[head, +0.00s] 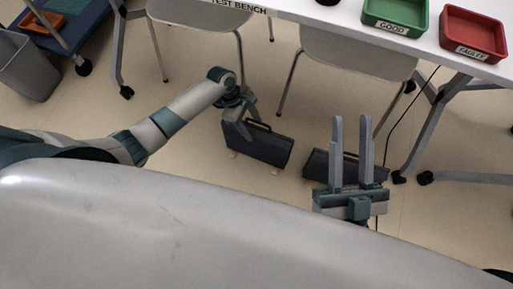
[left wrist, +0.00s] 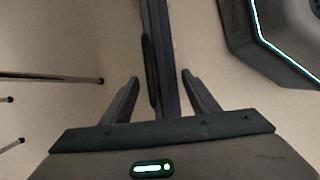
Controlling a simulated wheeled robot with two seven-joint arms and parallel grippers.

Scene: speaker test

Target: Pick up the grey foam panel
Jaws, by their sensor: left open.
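Two dark grey flat slabs with handles, like slim cases, stand on the floor: a left one (head: 258,146) and a right one (head: 318,165). I cannot tell whether either is the grey foam panel; no other such panel shows. My left gripper (head: 241,113) is open at the top left end of the left slab. In the left wrist view a dark slab (left wrist: 165,60) runs between the two open fingers (left wrist: 160,85), with a gap on each side; contact is not visible. My right gripper (head: 352,120) is open and empty, in front of the right slab, hiding part of it.
A white test bench (head: 310,18) with a green tray (head: 396,30) and a red tray (head: 470,48) stands at the back. Two grey chairs (head: 350,52) and bench legs (head: 437,120) stand behind the slabs. A grey bin (head: 25,68) is at the far left.

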